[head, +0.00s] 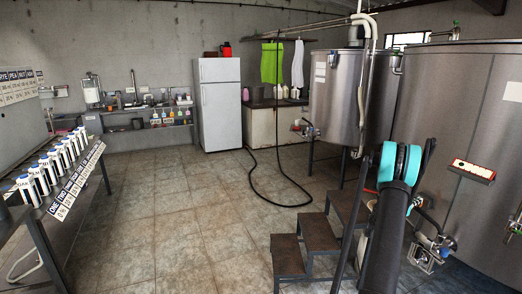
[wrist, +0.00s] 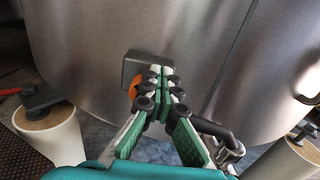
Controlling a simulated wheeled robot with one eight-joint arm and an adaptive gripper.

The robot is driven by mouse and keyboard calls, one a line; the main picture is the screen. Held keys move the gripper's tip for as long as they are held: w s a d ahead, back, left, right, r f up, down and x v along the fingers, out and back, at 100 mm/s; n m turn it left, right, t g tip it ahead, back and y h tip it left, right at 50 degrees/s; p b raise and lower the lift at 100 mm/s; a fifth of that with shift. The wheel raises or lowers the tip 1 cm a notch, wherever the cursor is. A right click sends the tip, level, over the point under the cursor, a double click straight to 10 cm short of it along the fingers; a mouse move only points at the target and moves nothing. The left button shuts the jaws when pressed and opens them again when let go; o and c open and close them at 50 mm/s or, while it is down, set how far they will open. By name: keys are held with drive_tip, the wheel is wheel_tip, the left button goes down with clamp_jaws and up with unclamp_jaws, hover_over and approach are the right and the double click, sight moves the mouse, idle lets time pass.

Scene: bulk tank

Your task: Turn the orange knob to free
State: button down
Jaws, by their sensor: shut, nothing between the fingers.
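In the wrist view, the orange knob (wrist: 133,90) shows only as a sliver beside my fingers; most of it is hidden behind them. It sits by a dark grey box (wrist: 133,66) on the steel tank wall (wrist: 215,40). My gripper (wrist: 166,78), with green pads and black joints, is shut and empty. Its tips overlap the box and knob in the picture; I cannot tell whether they touch. In the head view, my arm reaches toward the large tank at right, and I cannot make out the knob or the fingers.
A dark pipe handle (wrist: 215,130) stands right of my fingers, and a pale cylinder (wrist: 48,130) stands at left. In the head view, steps (head: 287,250) stand left of my arm and a black hose (head: 262,185) lies on the floor. The floor at centre left is clear.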

drive_tip(key=shift+w+a, duration=0.35)
drive_tip(key=shift+w, duration=0.45)
drive_tip(key=shift+w, duration=0.1)
drive_tip(key=shift+w+a, duration=0.15)
drive_tip(key=shift+w, duration=0.15)
drive_tip(key=shift+w, duration=0.1)
idle(0.6)
drive_tip(key=shift+w+a, duration=0.1)
drive_tip(key=shift+r, duration=0.25)
drive_tip(key=v, duration=0.6)
idle(0.3)
